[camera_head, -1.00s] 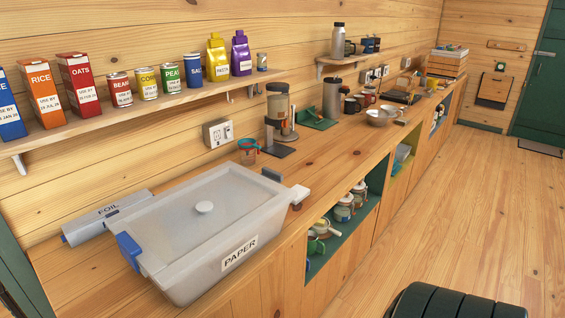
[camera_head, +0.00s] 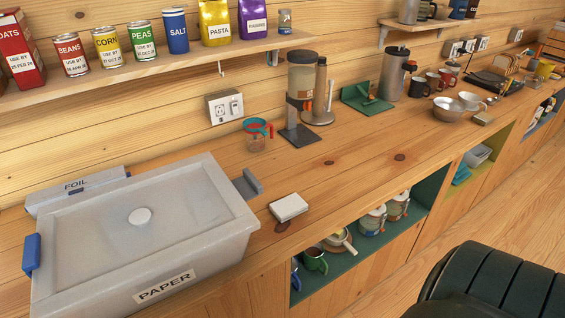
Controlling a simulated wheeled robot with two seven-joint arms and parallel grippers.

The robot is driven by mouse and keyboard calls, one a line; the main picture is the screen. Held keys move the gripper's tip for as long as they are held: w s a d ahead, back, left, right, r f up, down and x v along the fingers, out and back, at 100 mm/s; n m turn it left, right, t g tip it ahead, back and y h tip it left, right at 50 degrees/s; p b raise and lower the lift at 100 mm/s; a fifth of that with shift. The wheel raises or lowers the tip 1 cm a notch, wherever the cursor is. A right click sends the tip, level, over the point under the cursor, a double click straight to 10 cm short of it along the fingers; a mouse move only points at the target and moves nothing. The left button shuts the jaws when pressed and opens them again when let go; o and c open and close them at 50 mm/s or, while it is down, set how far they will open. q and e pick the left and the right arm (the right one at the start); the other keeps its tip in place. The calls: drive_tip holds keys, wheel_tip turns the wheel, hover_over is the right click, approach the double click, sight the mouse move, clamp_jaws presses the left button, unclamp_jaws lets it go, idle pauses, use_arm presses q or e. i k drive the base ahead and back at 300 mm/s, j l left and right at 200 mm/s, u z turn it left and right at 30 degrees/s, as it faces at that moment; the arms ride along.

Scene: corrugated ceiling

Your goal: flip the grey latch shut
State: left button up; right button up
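The grey latch (camera_head: 247,184) is on the right end of a translucent lidded box (camera_head: 190,275) labelled PAPER. It sticks outward from the lid's edge and looks open. A blue latch (camera_head: 32,254) is on the box's left end and hangs down against the side. The lid (camera_head: 95,222) with its round white knob (camera_head: 139,216) lies on the box. Neither of my grippers is in view.
A small white block (camera_head: 288,207) lies on the counter right of the latch. A measuring cup (camera_head: 257,138) and a coffee grinder (camera_head: 302,95) stand behind. A FOIL box (camera_head: 78,188) lies behind the box.

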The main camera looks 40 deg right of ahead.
sight(247, 185)
drive_tip(key=l+u, duration=0.1)
drive_tip(key=l, duration=0.65)
drive_tip(key=k+l+u, duration=0.1)
drive_tip(key=l, duration=0.65)
drive_tip(key=k+l, duration=0.1)
drive_tip(key=l, duration=0.65)
drive_tip(key=k+u, duration=0.15)
drive_tip(key=k, duration=0.15)
